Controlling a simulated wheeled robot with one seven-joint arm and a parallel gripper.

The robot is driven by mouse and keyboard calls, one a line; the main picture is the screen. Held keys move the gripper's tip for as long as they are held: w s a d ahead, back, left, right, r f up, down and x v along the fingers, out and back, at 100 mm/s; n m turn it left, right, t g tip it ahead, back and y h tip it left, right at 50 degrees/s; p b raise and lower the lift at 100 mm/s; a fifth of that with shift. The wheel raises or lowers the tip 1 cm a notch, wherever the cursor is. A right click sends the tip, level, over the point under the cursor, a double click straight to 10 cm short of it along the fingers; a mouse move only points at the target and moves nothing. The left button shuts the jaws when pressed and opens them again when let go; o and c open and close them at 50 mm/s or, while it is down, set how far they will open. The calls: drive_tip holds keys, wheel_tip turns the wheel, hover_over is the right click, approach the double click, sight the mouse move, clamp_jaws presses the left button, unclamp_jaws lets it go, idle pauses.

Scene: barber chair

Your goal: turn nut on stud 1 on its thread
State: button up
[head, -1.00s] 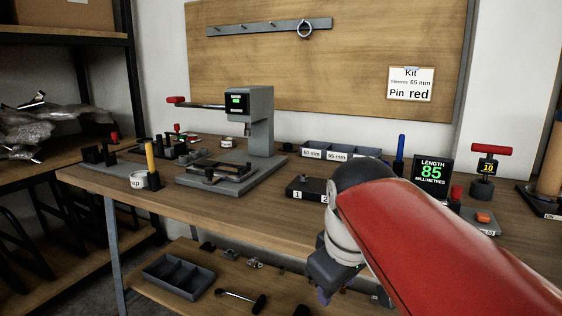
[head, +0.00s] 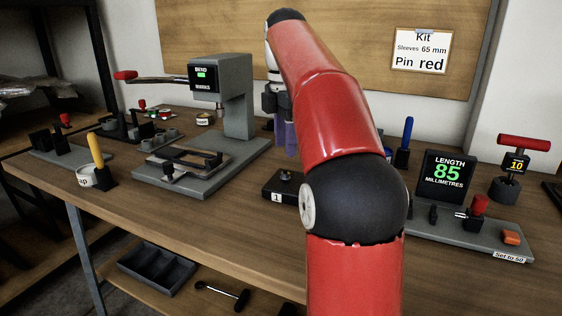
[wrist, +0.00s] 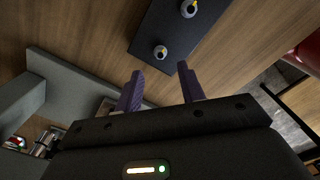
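A black block (head: 268,197) with a "1" label stands on the bench, partly hidden behind my arm. A grey nut on its stud 1 (head: 285,175) shows at its left end. In the wrist view the dark block (wrist: 178,30) carries two round grey nuts. The nearer one (wrist: 160,52), on the press side, appears to be on stud 1; the farther one (wrist: 189,8) has a yellow mark. My gripper (wrist: 158,74) is open and empty, its purple fingers apart and pointing toward the block. In the head view my gripper (head: 283,143) hangs behind and above the block.
A grey press (head: 225,100) stands left of the block. A length gauge reading 85 (head: 447,175) and a red-handled tool (head: 523,150) stand to the right. A yellow-handled tool (head: 97,155) is near the left front edge. Bare bench lies in front of the block.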

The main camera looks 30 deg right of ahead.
sight(285, 175)
drive_tip(key=shift+f, duration=3.05)
clamp_jaws()
